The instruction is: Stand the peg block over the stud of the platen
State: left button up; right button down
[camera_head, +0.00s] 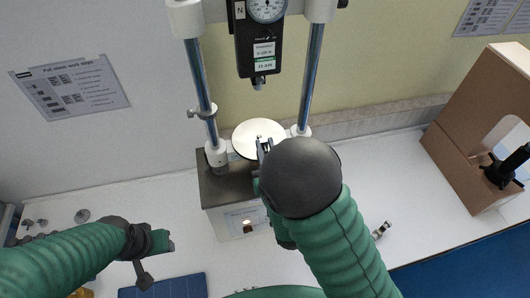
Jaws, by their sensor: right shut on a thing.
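The platen (243,132) is a pale round disc on top of the tester's dark base, between two posts. My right gripper (264,150) is at the front edge of the platen and is shut on a small piece, taken to be the peg block. That piece is almost wholly hidden by the gripper and my dark wrist, so its tilt and any contact with the platen cannot be told. The stud cannot be clearly made out. My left gripper (157,259) is over the front left of the table, empty, with its fingers apart.
The tester's gauge head (258,45) hangs above the platen between the posts (312,75). A small metal part (381,230) lies right of my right arm. A cardboard box (462,155) stands at right. A blue mat (185,286) lies at the front left. Small metal pieces (82,215) lie far left.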

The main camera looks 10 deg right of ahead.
aim_at(260, 131)
jog(key=shift+w, duration=0.1)
jog(key=shift+d+b, duration=0.1)
jog(key=shift+b, duration=0.45)
jog(key=shift+r, duration=0.2)
jog(key=shift+w, duration=0.4)
jog(key=shift+w+a+f+p, duration=0.1)
jog(key=shift+w+a+p, duration=0.15)
jog(key=shift+w, duration=0.55)
jog(key=shift+w+d, duration=0.2)
jog(key=shift+w, duration=0.65)
jog(key=shift+w+a+p, duration=0.1)
jog(key=shift+w+p, duration=0.4)
jog(key=shift+w, duration=0.95)
jog(key=shift+w+f+b, duration=0.1)
jog(key=shift+f+b, duration=0.45)
jog(key=shift+b, duration=0.2)
jog(key=shift+b, duration=0.45)
